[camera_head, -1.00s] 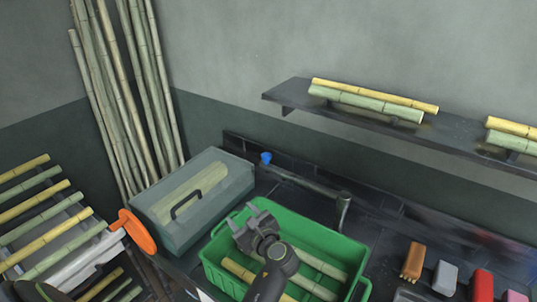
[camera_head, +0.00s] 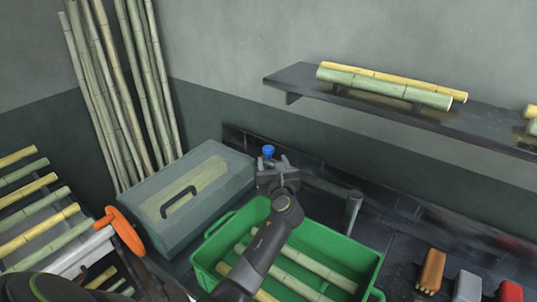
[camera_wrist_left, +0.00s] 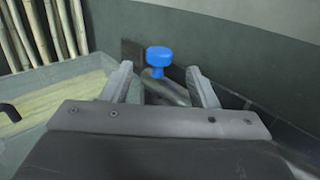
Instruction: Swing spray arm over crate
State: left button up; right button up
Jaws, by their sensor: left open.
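The spray arm (camera_head: 327,187) is a grey pipe that runs along the wall behind the green crate (camera_head: 375,268), from an upright post (camera_head: 352,212) to a blue knob (camera_head: 268,151) at its left end. The crate holds several cane pieces (camera_head: 315,268). My left gripper (camera_head: 274,162) is open above the crate's back edge, close to the knob. In the left wrist view, the blue knob (camera_wrist_left: 159,57) and the pipe end (camera_wrist_left: 165,88) show between the open fingers (camera_wrist_left: 159,72). I cannot tell whether a finger touches them. My right gripper is not in view.
A grey lidded box (camera_head: 215,185) with a black handle stands left of the crate. A wall shelf (camera_head: 300,80) with cane is above. Several brushes or blocks (camera_head: 430,270) stand at the right.

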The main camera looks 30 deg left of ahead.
aim_at(270, 153)
pick_arm(q)
jog(key=b+x, duration=0.3)
jog(key=x, duration=0.3)
jog(key=shift+f, duration=0.1)
jog(key=shift+w+a+b, duration=0.45)
jog(key=shift+w, duration=0.1)
jog(key=shift+w+a, duration=0.1)
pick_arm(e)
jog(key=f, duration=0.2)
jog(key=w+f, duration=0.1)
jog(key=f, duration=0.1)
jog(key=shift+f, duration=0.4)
pick_arm(q)
jog(key=shift+c, duration=0.3)
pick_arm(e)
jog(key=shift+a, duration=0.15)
pick_arm(q)
grip_shut()
